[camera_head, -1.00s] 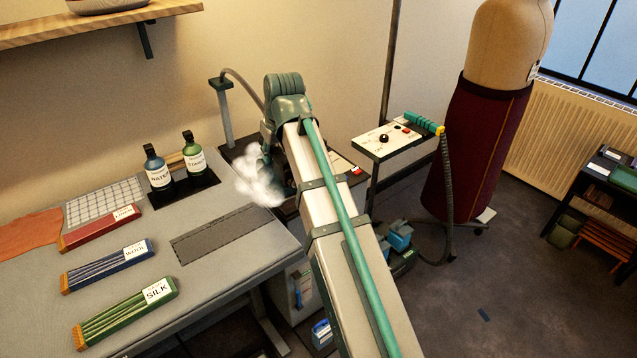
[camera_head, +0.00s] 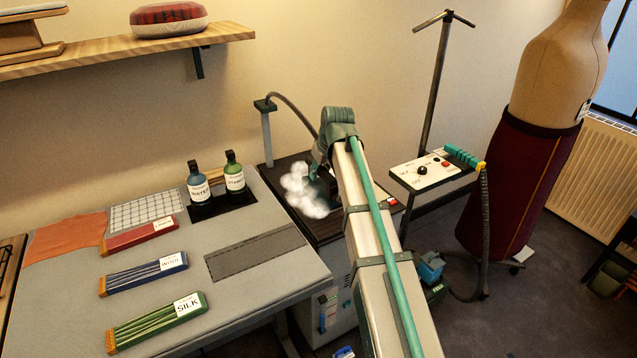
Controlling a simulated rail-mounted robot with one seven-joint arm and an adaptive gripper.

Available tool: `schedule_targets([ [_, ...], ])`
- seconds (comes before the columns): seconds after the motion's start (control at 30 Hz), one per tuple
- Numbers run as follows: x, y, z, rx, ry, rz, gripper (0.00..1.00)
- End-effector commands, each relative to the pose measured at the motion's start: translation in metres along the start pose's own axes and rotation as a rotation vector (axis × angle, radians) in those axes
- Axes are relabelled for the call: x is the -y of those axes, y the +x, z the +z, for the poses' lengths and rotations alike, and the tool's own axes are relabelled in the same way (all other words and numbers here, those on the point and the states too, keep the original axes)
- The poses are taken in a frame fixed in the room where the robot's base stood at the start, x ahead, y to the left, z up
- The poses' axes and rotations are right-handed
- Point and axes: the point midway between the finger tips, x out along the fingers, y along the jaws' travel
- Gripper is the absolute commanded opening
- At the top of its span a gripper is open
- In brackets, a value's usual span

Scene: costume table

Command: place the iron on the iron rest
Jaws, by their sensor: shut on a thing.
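My gripper (camera_head: 322,184) is low over the dark top of the steam station, mostly hidden behind my arm and white steam. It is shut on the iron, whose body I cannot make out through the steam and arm. A hose from a post at the station's back left curves down toward the gripper. The station's dark top (camera_head: 283,168) stands beside the table's right end. I cannot clearly pick out the iron rest; the part under the gripper is hidden.
A control panel on a stand (camera_head: 425,170) and a dress form (camera_head: 515,190) stand right of my arm.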

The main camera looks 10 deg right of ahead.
Motion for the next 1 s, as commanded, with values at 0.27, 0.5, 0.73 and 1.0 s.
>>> schedule_targets([
  [0.27,-0.01,0.038,-0.011,-0.001,0.001,0.0,0.0],
  [0.5,-0.013,0.047,-0.013,-0.001,0.001,0.0,0.0],
  [0.73,-0.015,0.068,-0.01,0.0,0.001,-0.001,0.0],
  [1.0,-0.015,0.085,-0.003,-0.002,0.0,0.0,0.0],
])
